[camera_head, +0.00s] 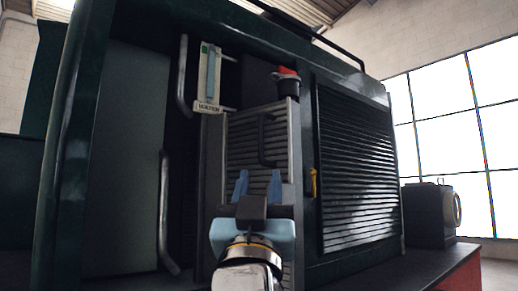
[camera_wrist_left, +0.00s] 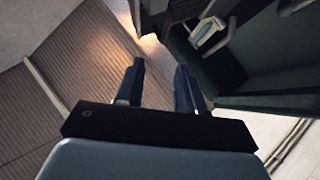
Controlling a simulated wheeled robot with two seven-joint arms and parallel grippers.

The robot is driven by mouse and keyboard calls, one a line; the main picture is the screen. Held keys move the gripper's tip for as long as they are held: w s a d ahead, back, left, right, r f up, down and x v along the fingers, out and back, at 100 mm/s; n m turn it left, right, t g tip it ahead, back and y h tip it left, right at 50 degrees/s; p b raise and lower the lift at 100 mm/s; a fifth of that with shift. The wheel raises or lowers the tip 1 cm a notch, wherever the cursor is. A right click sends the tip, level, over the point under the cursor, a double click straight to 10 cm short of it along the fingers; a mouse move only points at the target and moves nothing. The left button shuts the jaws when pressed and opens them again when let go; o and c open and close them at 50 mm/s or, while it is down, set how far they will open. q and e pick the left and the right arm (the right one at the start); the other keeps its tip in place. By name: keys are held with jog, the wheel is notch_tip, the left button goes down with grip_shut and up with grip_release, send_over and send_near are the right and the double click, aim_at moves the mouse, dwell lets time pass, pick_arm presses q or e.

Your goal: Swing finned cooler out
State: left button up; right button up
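The finned cooler (camera_head: 240,150) is a grey panel with fine horizontal ribs, set in the dark green tram body in the head view. A black bar handle (camera_head: 266,150) stands on its face. My left gripper (camera_head: 258,180) is in front of the cooler's lower part, with its two blue fingers apart and nothing seen between them. The fingers point up, a little below the handle. In the left wrist view the open fingers (camera_wrist_left: 158,80) show beside a brownish ribbed surface (camera_wrist_left: 85,60), which looks like the cooler. My right gripper is in neither view.
A red-topped black cap (camera_head: 287,80) sits at the cooler's upper right corner. A gauge (camera_head: 210,80) and grab rails (camera_head: 164,210) are to the left. A yellow latch (camera_head: 312,182) and louvred panel (camera_head: 355,165) are to the right. A lamp (camera_head: 430,212) stands on the running board.

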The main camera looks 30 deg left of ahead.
aim_at(261, 140)
pick_arm(q)
jog(key=shift+n+y, duration=0.3)
jog(key=shift+y, duration=0.1)
jog(key=p+x, duration=0.2)
jog(key=x, duration=0.2)
jog(key=p+x, duration=0.1)
jog(key=x, duration=0.4)
jog(key=a+f+p+x, duration=0.1)
jog(key=p+x, duration=0.1)
jog(key=x, duration=0.2)
jog(key=shift+w+r+p, duration=0.25)
jog(key=shift+w+p, duration=0.05)
jog(key=shift+w, duration=0.15)
grip_shut()
